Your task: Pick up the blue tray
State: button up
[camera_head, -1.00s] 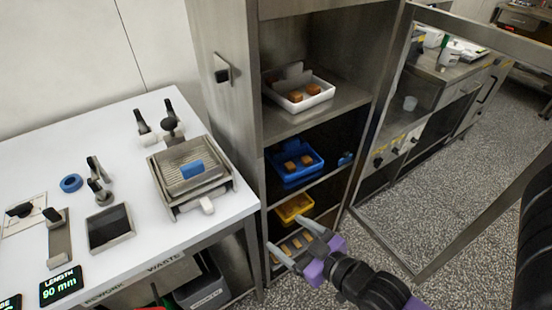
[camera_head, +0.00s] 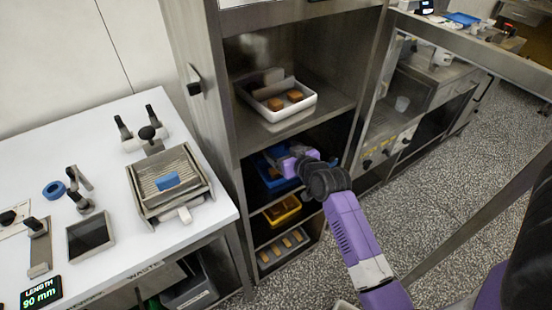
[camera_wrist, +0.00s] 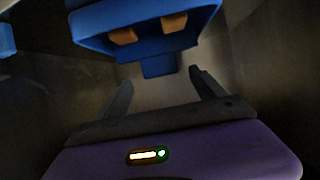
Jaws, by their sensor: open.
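The blue tray (camera_head: 264,174) stands on a middle shelf of the open steel cabinet, partly hidden behind my gripper in the head view. In the wrist view the blue tray (camera_wrist: 92,42) shows at the top, with two brown pieces (camera_wrist: 122,36) inside it. A blue tab (camera_wrist: 158,66) sticks out from the tray's near side towards me. My gripper (camera_wrist: 160,80) is open and empty, its two fingers apart, just short of the tab. In the head view my gripper (camera_head: 290,158) is inside the cabinet at the tray's shelf.
A white tray (camera_head: 270,112) with brown pieces is on the shelf above. A yellow tray (camera_head: 283,211) and a tray of several pieces (camera_head: 284,250) are below. The cabinet's side wall (camera_head: 212,120) is left; its open door frame (camera_head: 480,60) is right. A white worktable (camera_head: 110,155) stands left.

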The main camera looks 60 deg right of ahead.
aim_at(277, 147)
jog(key=shift+x, duration=2.35)
jog(key=shift+a, duration=0.1)
jog(key=shift+c, duration=0.4)
grip_shut()
